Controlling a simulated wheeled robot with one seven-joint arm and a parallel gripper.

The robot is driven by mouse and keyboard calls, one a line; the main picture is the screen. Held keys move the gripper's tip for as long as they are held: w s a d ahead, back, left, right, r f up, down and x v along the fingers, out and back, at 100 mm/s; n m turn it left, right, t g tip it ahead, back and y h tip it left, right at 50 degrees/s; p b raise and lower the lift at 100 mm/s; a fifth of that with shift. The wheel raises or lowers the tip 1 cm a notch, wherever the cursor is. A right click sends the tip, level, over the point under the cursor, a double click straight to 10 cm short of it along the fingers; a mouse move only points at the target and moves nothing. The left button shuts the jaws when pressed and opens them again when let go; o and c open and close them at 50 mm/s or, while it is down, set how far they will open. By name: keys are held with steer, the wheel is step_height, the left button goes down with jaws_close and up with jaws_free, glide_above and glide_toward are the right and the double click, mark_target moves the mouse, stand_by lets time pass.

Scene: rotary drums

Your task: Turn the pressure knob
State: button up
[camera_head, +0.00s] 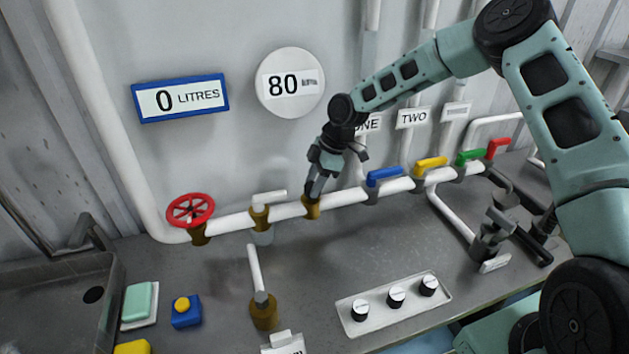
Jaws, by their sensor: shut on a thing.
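My gripper (316,187) points down onto a brass fitting (312,208) on the white horizontal pipe. Its fingers are shut on a small knob at the top of this fitting. The fingers hide most of the knob, so I cannot see how it is turned. I take this to be the pressure knob, but I see no label on it. A round white gauge (290,83) on the wall above reads 80, with a unit too small to read. My arm reaches in from the right.
A red handwheel (190,209) and a white lever (268,199) sit left of my gripper. Blue (384,175), yellow (431,163), green and red handles stand to the right. A plate with three black knobs (395,300) lies in front. A blue-framed display (181,98) reads 0 LITRES.

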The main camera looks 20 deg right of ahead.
steer(key=shift+n, duration=0.6)
steer(key=o, duration=1)
steer(key=shift+c, duration=0.2)
steer(key=b+v, duration=0.5)
steer(key=v, duration=1.2)
steer(key=shift+w+r, duration=0.25)
steer(key=shift+w, duration=0.1)
